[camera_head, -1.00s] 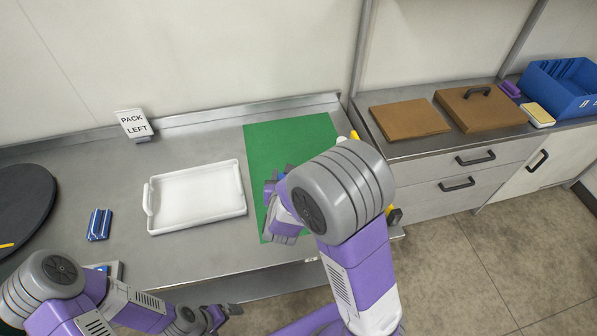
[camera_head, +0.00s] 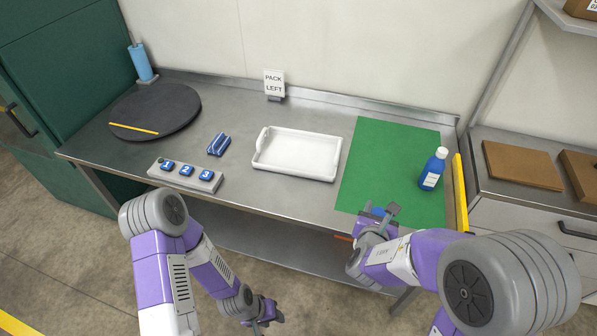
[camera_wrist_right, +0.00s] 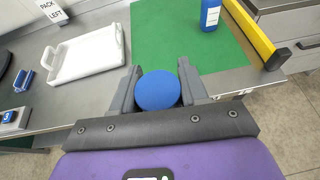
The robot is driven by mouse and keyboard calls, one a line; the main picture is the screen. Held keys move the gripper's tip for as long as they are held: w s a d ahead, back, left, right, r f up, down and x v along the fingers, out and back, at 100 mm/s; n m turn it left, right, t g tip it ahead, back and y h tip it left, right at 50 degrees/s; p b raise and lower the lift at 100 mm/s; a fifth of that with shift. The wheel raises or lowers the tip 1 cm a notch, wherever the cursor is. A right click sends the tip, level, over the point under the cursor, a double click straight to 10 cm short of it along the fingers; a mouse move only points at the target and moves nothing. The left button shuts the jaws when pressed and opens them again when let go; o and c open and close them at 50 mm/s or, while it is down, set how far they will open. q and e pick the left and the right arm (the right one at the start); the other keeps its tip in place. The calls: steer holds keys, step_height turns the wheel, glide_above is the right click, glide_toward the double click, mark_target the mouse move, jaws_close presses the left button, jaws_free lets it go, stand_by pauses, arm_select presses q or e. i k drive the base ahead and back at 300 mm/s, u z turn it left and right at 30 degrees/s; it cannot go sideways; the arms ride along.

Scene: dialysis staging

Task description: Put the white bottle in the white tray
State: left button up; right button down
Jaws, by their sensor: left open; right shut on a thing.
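The white tray (camera_head: 297,172) lies empty on the steel bench, left of the green mat; it also shows in the right wrist view (camera_wrist_right: 88,57). My right gripper (camera_head: 380,213) is at the mat's front edge, right of the tray. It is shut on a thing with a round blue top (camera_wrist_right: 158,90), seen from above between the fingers. The thing's body is hidden, so I cannot tell whether it is the white bottle. No other white bottle shows. My left gripper (camera_head: 266,314) is open and empty, low in front of the bench.
A blue bottle with a white cap (camera_head: 433,169) stands on the green mat (camera_head: 385,150). A yellow bar (camera_head: 460,192) lies along the mat's right side. A blue holder (camera_head: 218,144), numbered button box (camera_head: 186,173) and dark turntable (camera_head: 160,108) are left of the tray. A "PACK LEFT" sign (camera_head: 274,83) stands behind.

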mark_target(284, 151)
steer(key=k, duration=0.7)
steer(key=u, duration=0.55)
steer(key=i, duration=0.6)
steer(key=u, duration=0.5)
steer(key=i, duration=0.8)
steer(key=z, duration=0.2)
